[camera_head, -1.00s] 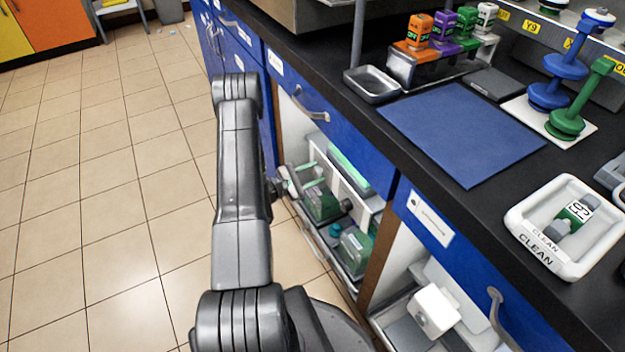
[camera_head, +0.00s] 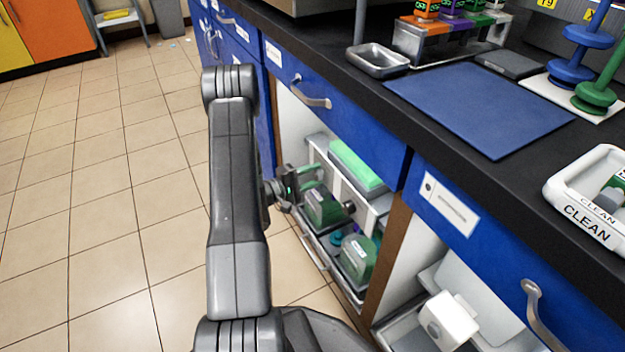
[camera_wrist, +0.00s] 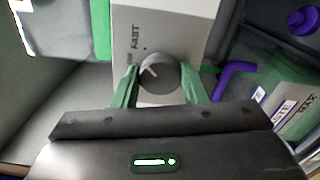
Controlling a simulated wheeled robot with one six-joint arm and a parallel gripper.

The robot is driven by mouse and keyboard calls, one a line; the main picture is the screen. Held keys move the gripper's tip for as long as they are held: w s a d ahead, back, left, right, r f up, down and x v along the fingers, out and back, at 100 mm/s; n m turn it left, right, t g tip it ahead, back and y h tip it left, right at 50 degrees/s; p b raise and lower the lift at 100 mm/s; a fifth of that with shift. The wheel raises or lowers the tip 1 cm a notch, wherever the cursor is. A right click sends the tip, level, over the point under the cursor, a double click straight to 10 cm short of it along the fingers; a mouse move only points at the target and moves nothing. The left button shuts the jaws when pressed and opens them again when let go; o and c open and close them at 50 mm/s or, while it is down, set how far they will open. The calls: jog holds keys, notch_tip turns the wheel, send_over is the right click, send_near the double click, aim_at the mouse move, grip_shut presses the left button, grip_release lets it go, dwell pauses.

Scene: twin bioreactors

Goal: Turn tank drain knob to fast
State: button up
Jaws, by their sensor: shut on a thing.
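In the wrist view a round dark grey knob (camera_wrist: 156,77) with a pale pointer line sits on a light grey panel (camera_wrist: 178,22). The word FAST and a second, partly hidden word are printed beside it. The pointer line slants between the labels and the knob's centre; its exact setting is hard to tell. My gripper (camera_wrist: 157,84) has its green fingers on either side of the knob, shut on it. In the head view my gripper (camera_head: 292,190) reaches into the open lower cabinet, where my arm partly hides it and the knob cannot be made out clearly.
The cabinet holds green-tinted containers (camera_head: 356,258) and a bright green block (camera_head: 357,165). A purple tube (camera_wrist: 235,80) lies right of the knob in the wrist view. Blue drawer fronts (camera_head: 345,115) overhang the opening. The tiled floor (camera_head: 110,200) at left is clear.

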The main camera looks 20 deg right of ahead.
jog(key=shift+m, duration=0.3)
jog(key=o, duration=1)
jog(key=shift+a, duration=0.1)
jog(key=a+p, duration=0.1)
jog(key=a, duration=0.3)
jog(key=a+p, duration=0.1)
jog(key=a, duration=0.4)
jog(key=s+a+p, duration=0.1)
jog(key=a, duration=0.3)
jog(key=shift+a, duration=0.3)
jog(key=shift+d, duration=0.1)
jog(key=d+b, duration=0.1)
jog(key=d, duration=0.3)
jog(key=d+b, duration=0.1)
jog(key=d, duration=0.4)
jog(key=w+d+b, duration=0.1)
jog(key=d, duration=0.3)
jog(key=shift+d, duration=0.3)
